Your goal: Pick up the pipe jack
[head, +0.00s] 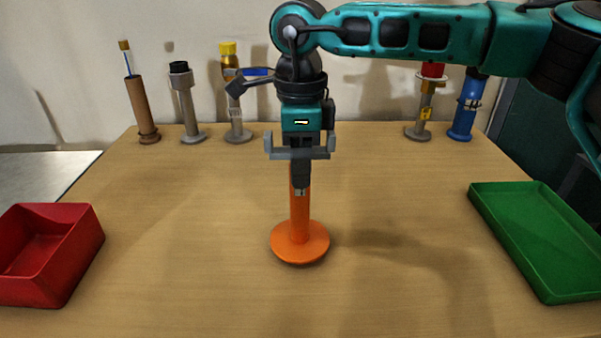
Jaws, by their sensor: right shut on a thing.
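An orange upright post on a round base (299,244) stands in the middle of the wooden table. It is the only thing at my gripper and appears to be the pipe jack. My right gripper (301,188) comes down over its top from above, fingers pointing down and shut on the upper part of the post. The fingers hide the post's top. The post looks upright; I cannot tell whether its base is touching the table. My left gripper is not in view.
A red bin (92,250) is at the left and a green tray (548,291) at the right. Along the back stand a brown holder (142,105), a grey holder (187,105), a yellow-capped piece (229,60) and a blue stand (467,110). The table (180,240) around the post is clear.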

